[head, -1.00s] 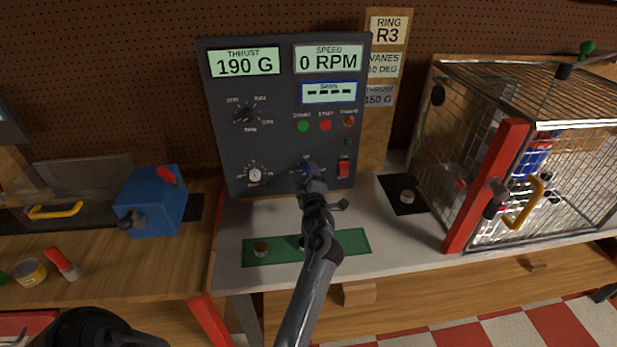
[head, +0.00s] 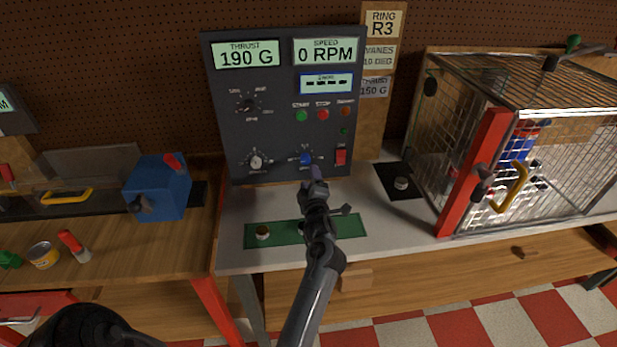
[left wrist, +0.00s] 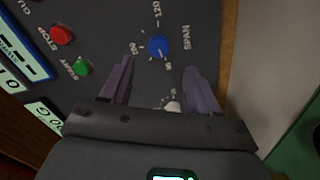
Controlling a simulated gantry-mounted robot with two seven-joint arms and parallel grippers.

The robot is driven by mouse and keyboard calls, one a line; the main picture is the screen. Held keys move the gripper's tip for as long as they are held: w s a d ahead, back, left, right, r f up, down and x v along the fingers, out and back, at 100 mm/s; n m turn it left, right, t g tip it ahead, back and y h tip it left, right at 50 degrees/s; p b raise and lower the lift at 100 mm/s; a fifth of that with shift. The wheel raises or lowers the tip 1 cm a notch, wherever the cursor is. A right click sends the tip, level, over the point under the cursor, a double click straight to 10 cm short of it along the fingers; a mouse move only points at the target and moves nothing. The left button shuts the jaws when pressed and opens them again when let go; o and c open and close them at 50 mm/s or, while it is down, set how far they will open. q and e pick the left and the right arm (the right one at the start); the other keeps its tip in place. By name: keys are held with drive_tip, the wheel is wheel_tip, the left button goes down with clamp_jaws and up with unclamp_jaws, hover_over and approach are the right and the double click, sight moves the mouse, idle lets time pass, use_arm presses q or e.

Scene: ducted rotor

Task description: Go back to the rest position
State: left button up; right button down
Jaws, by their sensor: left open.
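My left gripper (head: 316,188) is in front of the lower edge of the dark control panel (head: 232,128). In the left wrist view its two fingers (left wrist: 157,65) are spread apart with nothing held between them. The blue SPAN knob (head: 305,158) is just above the gripper in the head view. In the left wrist view the blue knob (left wrist: 158,46) lies beyond the open fingertips, apart from them. A white knob (left wrist: 172,106) shows partly behind the gripper body. My right gripper is not seen in either view.
A wire cage with a red post (head: 474,172) stands on the right. A green mat (head: 283,234) lies under my left arm, and a black pad (head: 397,193) lies beside the cage. A blue box (head: 160,192) stands on the left bench.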

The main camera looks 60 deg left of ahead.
use_arm(q)
drive_tip(key=shift+w+a+r, duration=0.1)
drive_tip(key=shift+a, duration=0.1)
drive_tip(key=shift+d, duration=0.1)
drive_tip(key=s+d+f+m+t+h, duration=0.1)
drive_tip(key=s+d+f+m+h, duration=0.2)
drive_tip(key=d+m, duration=0.35)
drive_tip(key=s+d+f+m+t+h, duration=0.1)
drive_tip(key=d+f+m+h, duration=0.3)
drive_tip(key=d+m+h, duration=0.3)
drive_tip(key=s+d+f+m+t+h, duration=0.1)
drive_tip(key=s+d+f+m+h, duration=0.2)
drive_tip(key=d+m, duration=0.45)
drive_tip(key=s+d+f+m+g+h, duration=0.2)
drive_tip(key=s+d+f+m+g, duration=0.15)
drive_tip(key=s+d, duration=0.55)
drive_tip(key=s+d+f+m+g+h, duration=0.15)
drive_tip(key=s+d+m+g, duration=0.35)
drive_tip(key=s, duration=0.5)
wheel_tip(320, 180, up, 32)
drive_tip(key=d+n+t+p, duration=0.1)
drive_tip(key=p, duration=3.2)
drive_tip(key=shift+r, duration=0.15)
